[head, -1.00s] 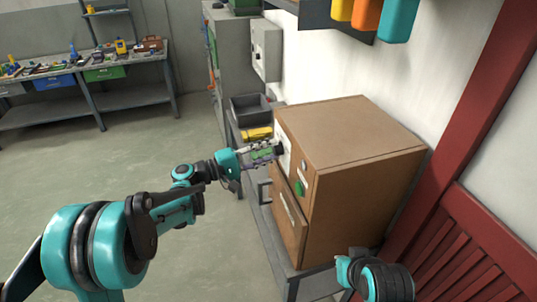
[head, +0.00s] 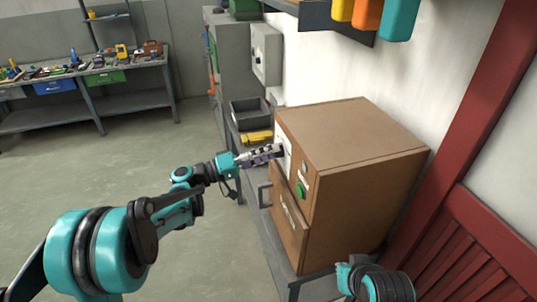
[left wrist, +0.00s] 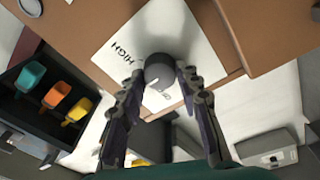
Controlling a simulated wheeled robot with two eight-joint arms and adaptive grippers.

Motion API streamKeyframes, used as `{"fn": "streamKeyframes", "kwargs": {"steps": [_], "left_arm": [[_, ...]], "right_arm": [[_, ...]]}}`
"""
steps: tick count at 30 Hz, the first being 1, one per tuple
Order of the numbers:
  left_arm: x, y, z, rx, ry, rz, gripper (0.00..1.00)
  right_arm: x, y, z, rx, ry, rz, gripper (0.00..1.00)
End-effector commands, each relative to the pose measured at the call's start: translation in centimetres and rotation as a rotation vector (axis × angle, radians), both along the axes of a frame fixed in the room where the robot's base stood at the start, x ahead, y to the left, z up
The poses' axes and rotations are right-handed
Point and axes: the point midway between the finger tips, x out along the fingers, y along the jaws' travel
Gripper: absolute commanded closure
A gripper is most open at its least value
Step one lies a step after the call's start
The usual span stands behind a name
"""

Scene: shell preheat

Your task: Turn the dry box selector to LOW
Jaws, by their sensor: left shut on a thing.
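The dry box (head: 355,135) is a brown cabinet with a white selector plate (head: 284,160) on its front. The selector knob (left wrist: 158,68) is dark grey and round with a pale pointer mark. In the head view, my left gripper (head: 276,151) reaches the plate and hides the knob.
A drawer (head: 289,222) is below. A grey bin (head: 250,112) and a yellow object (head: 257,137) are behind the gripper. My right arm (head: 372,282) is at lower right. Open floor lies left.

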Motion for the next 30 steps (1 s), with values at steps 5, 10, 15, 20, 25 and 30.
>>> {"fn": "streamKeyframes", "kwargs": {"steps": [5,10,15,20,25,30], "left_arm": [[-0.1,-0.1,-0.2,0.005,-0.003,-0.003,0.95],[-0.1,-0.1,-0.2,0.006,-0.001,-0.003,0.95],[-0.1,-0.1,-0.2,0.004,-0.002,-0.002,0.45],[0.0,0.0,-0.1,0.004,-0.001,-0.002,0.45],[-0.2,0.5,-0.1,0.003,-0.001,0.0,0.45],[-1.1,3.1,-0.4,0.002,-0.001,0.003,0.45]], "right_arm": [[0.0,0.0,0.0,0.0,0.0,0.0,1.0],[0.0,0.0,0.0,0.0,0.0,0.0,1.0],[0.0,0.0,0.0,0.0,0.0,0.0,1.0],[0.0,0.0,0.0,0.0,0.0,0.0,1.0],[0.0,0.0,0.0,0.0,0.0,0.0,1.0],[0.0,0.0,0.0,0.0,0.0,0.0,1.0]]}}
